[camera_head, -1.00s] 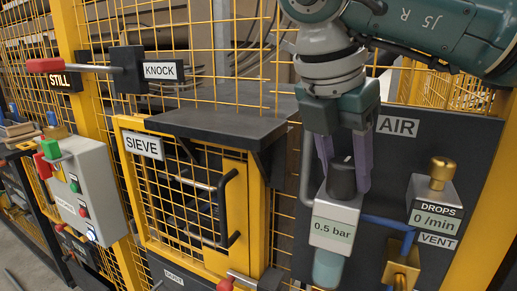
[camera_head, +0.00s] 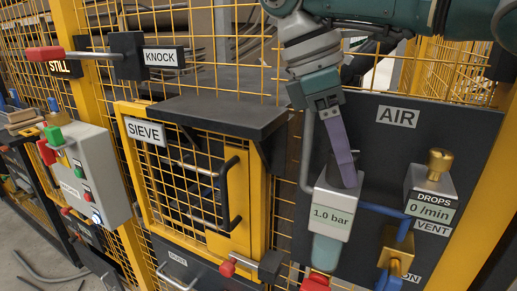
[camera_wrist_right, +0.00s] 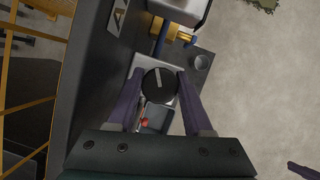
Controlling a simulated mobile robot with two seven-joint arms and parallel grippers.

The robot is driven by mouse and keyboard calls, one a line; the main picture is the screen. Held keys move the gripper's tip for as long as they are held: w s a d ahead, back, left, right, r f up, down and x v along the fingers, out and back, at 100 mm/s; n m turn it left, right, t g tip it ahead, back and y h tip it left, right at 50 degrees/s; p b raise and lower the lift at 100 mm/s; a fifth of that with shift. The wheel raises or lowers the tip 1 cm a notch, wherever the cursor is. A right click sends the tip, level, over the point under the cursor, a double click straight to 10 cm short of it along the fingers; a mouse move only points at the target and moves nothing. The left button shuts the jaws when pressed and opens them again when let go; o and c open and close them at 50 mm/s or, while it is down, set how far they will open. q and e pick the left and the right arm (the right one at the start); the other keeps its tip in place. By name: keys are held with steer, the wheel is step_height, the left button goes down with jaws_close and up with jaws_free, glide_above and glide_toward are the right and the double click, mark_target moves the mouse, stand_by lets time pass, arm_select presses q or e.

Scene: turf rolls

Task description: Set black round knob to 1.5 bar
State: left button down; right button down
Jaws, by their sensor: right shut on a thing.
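The black round knob (camera_wrist_right: 158,86) shows from above in the right wrist view, with a pale pointer line across its top. It sits on a grey regulator block (camera_head: 329,213) whose label reads 1.0 bar. My right gripper (camera_head: 348,176) comes down from above and is shut on the knob, one purple finger on each side. In the head view the fingers hide the knob. A purple finger-like tip at the lower right edge of the right wrist view looks like part of my left gripper (camera_wrist_right: 303,170); its jaws cannot be judged.
The AIR panel (camera_head: 398,116) lies behind the regulator. To its right are a brass DROPS knob (camera_head: 439,163) reading 0 /min and a blue-handled brass valve (camera_head: 395,262). To the left are a dark shelf (camera_head: 215,115) and the yellow SIEVE door (camera_head: 240,205) with its black handle.

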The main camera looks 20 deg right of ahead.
steer(key=shift+m+g+y, duration=0.3)
steer(key=shift+m, duration=0.8)
steer(key=c, duration=0.6)
jaws_free()
